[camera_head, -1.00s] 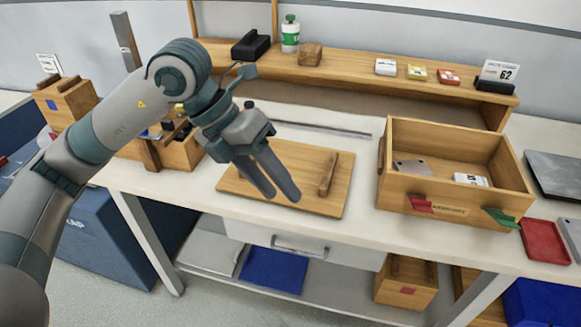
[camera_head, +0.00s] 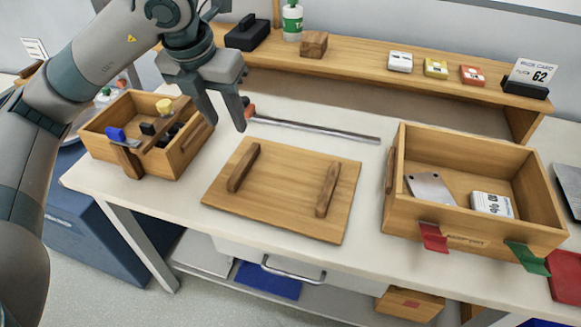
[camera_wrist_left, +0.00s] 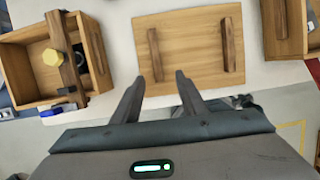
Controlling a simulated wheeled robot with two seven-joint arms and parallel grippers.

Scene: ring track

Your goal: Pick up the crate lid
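The crate lid (camera_head: 282,195) is a flat wooden board with two dark wooden bars on top. It lies on the white table between two wooden crates. It also shows in the left wrist view (camera_wrist_left: 190,52). My left gripper (camera_head: 229,120) is above and behind the lid's left side in the head view, apart from it. In the left wrist view its two fingers (camera_wrist_left: 158,82) are spread with nothing between them. My right gripper is not in view.
A wooden crate (camera_head: 397,215) with a grey plate and a white box inside stands right of the lid. A smaller divided crate (camera_head: 97,147) stands left. A metal rod (camera_head: 315,131) lies behind the lid. A wooden shelf (camera_head: 350,70) runs along the back.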

